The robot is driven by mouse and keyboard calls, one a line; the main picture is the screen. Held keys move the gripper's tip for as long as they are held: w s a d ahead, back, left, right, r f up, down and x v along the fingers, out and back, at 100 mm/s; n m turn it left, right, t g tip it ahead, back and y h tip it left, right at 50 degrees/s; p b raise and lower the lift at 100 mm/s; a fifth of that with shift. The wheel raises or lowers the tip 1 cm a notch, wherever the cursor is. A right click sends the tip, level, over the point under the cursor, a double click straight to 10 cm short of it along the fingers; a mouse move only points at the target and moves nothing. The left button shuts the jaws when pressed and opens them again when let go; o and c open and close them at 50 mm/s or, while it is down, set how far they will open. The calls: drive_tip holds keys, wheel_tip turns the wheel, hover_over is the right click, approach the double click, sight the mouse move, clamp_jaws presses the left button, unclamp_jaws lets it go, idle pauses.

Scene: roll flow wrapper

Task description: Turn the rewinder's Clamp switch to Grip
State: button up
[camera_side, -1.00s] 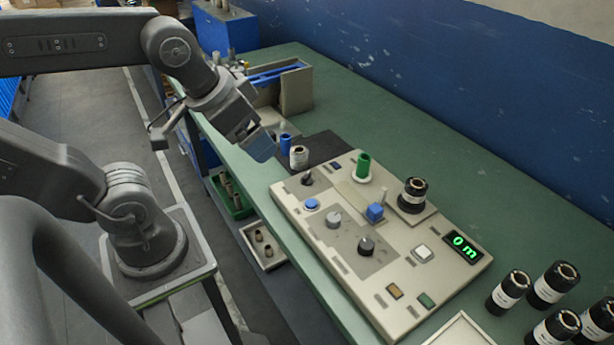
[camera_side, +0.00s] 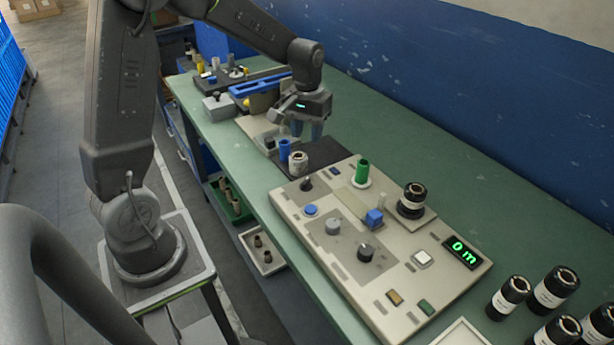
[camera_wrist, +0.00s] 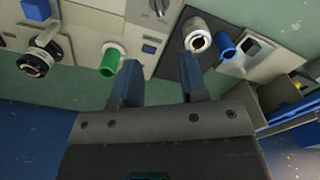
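The rewinder panel (camera_side: 399,235) is a beige slab on the green bench. It bears a black switch knob (camera_side: 307,184) at its far left corner, a grey knob (camera_side: 333,227) and a dark knob (camera_side: 366,251). Labels are too small to read, so I cannot tell which is Clamp. The black knob also shows at the top edge of the wrist view (camera_wrist: 160,8), partly cut off. My gripper (camera_side: 306,132) is above the bench behind the dark mat, away from the knobs. In the wrist view its fingers (camera_wrist: 161,80) are apart with nothing between them.
A green core (camera_side: 363,170), blue block (camera_side: 375,217) and black roll (camera_side: 412,199) stand up from the panel. Several black rolls (camera_side: 553,287) stand at right.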

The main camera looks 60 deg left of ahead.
sight(307, 179)
wheel_tip(307, 179, down, 14)
drive_tip(key=shift+r, duration=0.1)
idle(0.4)
clamp_jaws()
idle(0.3)
